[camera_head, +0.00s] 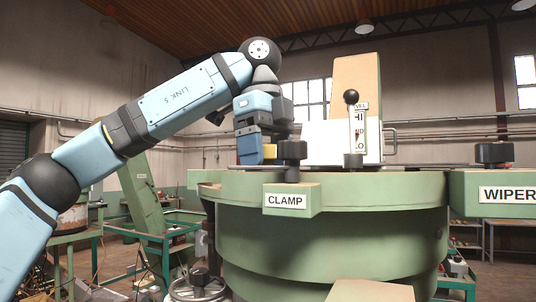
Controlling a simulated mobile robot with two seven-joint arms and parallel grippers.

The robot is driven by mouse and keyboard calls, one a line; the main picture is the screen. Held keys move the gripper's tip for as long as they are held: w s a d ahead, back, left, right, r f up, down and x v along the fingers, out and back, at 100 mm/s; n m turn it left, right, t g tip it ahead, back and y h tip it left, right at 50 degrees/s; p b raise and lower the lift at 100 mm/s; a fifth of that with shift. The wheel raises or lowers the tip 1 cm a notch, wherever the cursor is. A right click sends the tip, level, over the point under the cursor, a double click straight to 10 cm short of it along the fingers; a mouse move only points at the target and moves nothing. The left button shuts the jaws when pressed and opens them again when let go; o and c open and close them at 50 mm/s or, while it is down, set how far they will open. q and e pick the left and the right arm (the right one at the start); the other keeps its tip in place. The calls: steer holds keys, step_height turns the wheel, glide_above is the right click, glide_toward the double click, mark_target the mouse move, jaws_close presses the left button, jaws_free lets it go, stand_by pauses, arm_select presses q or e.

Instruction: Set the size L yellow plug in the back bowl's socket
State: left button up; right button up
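My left arm reaches in from the left, and its gripper (258,148) points down over the left part of the rim of the large green bowl machine (330,215). A small yellow patch (269,152) shows at the gripper's lower end, beside a blue finger. It may be the yellow plug, but too little shows to tell its size mark or whether the fingers are closed on it. The bowl's inside and any socket are hidden by the high rim. I cannot tell whether this is the back bowl. My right gripper is out of view.
A black knob stands on the CLAMP box (292,200), close right of my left gripper. A lever with a black ball (351,97) stands before a tan upright column (357,75). The WIPER arm (495,194) juts in at right. A green stand (145,205) is behind at left.

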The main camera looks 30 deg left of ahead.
arm_select(q)
steer(key=shift+r, duration=0.1)
steer(key=shift+r+p, duration=0.5)
steer(key=shift+p, duration=0.05)
steer(key=shift+r, duration=0.15)
steer(key=shift+f+b, duration=0.55)
steer(key=shift+f, duration=0.3)
stand_by(0.7)
steer(key=o, duration=0.7)
steer(key=shift+o, duration=0.3)
steer(key=shift+w, duration=0.15)
